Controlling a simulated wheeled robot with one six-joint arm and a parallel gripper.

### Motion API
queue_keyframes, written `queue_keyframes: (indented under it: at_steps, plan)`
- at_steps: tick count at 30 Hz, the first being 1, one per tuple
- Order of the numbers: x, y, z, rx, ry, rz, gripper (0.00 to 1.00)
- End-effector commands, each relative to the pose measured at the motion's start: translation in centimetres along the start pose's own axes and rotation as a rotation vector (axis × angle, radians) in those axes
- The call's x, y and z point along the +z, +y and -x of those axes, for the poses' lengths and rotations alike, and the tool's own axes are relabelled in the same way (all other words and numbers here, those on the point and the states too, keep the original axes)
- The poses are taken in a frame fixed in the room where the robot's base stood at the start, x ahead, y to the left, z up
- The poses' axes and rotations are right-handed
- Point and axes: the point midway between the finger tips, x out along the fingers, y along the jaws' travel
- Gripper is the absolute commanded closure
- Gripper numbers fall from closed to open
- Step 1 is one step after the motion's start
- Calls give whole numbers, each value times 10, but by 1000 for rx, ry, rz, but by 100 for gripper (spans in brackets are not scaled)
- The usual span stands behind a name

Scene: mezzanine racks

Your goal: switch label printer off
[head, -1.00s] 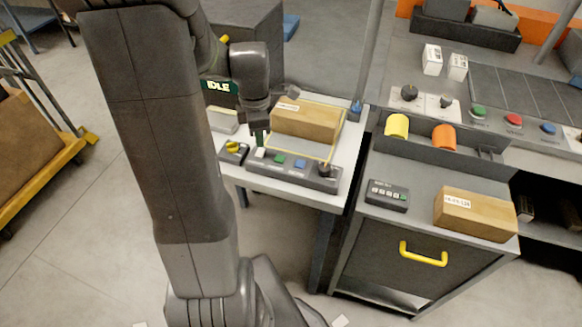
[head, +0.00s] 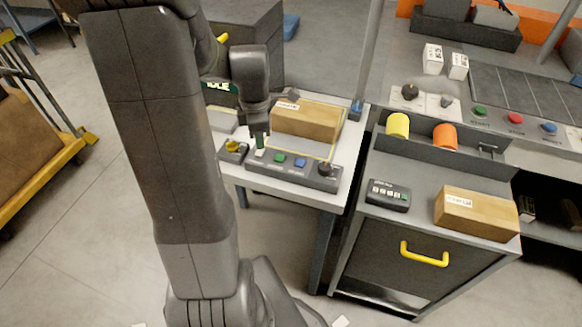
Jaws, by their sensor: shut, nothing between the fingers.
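A dark panel (head: 295,171) with a row of controls lies along the front of the small white table. It carries a white button (head: 260,154), a green button (head: 279,158), a blue button (head: 300,163) and a black knob (head: 325,169). A yellow rotary knob (head: 233,146) sits on a small box to its left. My gripper (head: 260,143) is shut and empty, pointing down right at or just above the white button; I cannot tell whether it touches. A dark display reading "IDLE" (head: 219,86) is partly hidden behind my arm. I cannot tell which unit is the label printer.
A cardboard box (head: 306,120) lies close behind the panel, right of my gripper. A pole (head: 368,55) rises at the table's right corner. A grey cabinet (head: 380,240) with a keypad (head: 388,195) and another box (head: 476,213) stands to the right.

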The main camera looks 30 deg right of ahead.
Motion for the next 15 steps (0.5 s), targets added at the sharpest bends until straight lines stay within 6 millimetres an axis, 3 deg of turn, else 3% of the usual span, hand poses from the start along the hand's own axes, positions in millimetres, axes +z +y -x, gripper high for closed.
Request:
queue_keyframes:
  at_steps: [15]
  plan:
    - [0,0,-9,-1,0,0,100]
